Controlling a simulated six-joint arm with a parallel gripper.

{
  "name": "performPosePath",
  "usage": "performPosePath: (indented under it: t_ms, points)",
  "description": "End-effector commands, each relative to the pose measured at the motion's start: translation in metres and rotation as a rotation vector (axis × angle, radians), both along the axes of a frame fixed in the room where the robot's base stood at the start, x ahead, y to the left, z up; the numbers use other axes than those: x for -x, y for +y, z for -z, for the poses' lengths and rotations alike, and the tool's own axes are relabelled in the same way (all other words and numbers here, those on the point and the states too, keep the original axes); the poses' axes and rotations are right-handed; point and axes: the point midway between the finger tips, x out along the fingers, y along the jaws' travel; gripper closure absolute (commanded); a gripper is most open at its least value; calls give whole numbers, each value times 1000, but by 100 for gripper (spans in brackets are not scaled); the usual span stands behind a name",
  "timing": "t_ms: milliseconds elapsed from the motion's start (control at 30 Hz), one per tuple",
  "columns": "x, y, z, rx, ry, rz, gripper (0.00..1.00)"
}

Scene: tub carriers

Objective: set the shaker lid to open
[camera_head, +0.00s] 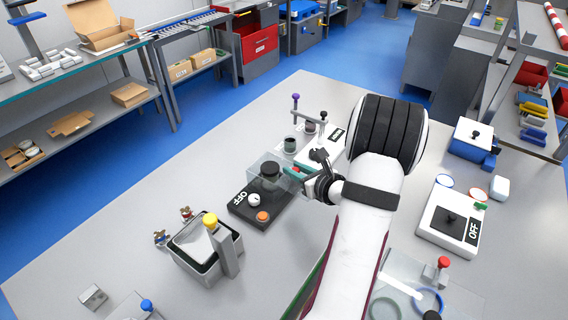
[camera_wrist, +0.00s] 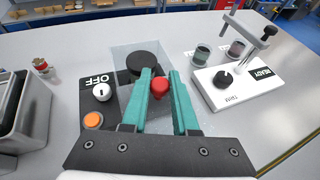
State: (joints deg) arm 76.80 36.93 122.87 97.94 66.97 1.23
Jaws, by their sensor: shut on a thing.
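The shaker is a black base (camera_head: 243,207) marked OFF, with a white knob (camera_wrist: 101,91), an orange button (camera_wrist: 93,120) and a black round block (camera_wrist: 142,64). A clear lid (camera_head: 256,161) stands around and over the black block; it also shows in the wrist view (camera_wrist: 122,54). How far it is tilted is hard to tell. A red knob (camera_wrist: 159,86) sits at the lid's near side. My gripper (camera_wrist: 160,92), with teal fingers, is shut on the red knob.
A white device (camera_wrist: 222,88) marked READY, with a black dial and a post, stands close on the right. A grey tub with a yellow-topped post (camera_head: 211,222) stands at the left. A white OFF box (camera_head: 447,222) is at the right.

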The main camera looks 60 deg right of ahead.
Motion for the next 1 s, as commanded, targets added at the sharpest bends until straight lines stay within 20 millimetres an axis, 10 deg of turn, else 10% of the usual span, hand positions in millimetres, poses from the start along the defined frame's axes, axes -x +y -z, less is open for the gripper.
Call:
performPosePath:
  t_ms: [267, 300, 433, 767, 1000]
  points:
    - [3, -2, 0, 1, 0, 9, 100]
    - [3, -2, 0, 0, 0, 10, 66]
    - [3, -2, 0, 0, 0, 9, 43]
    - [5, 0, -1, -1, 1, 7, 43]
    - [48, 16, -21, 1, 1, 11, 43]
